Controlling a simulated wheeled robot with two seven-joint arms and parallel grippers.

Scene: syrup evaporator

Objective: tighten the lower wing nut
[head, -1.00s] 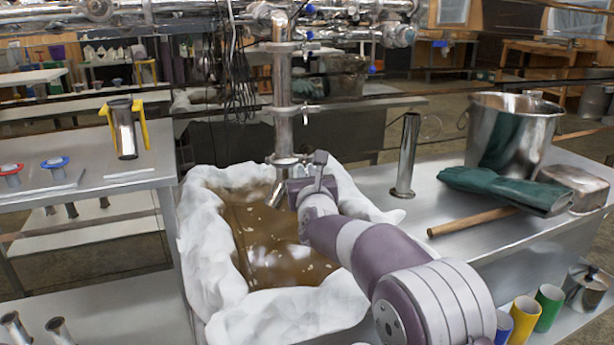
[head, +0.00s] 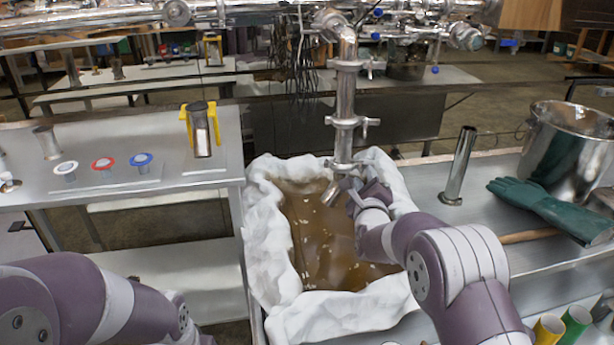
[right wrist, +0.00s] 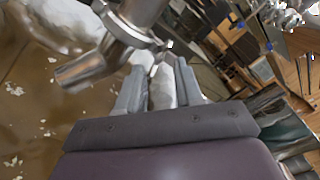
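The steel pipe (head: 345,95) hangs down over the pan, with a clamp at its lower end (head: 342,165) and a bent spout below. The lower wing nut is hard to make out in the head view, beside my right gripper (head: 362,186). In the right wrist view the clamp (right wrist: 128,34) is close, and the small wing nut (right wrist: 163,46) seems to lie just beyond my fingertips (right wrist: 160,70). Contact cannot be told. My left arm shows at lower left, its gripper out of frame.
A pan with a crumpled white rim (head: 262,250) holds brown liquid under the spout. An upper clamp with its wing nut (head: 368,122) is higher on the pipe. A steel tube (head: 460,165), green gloves (head: 550,208) and a bucket (head: 568,150) stand right.

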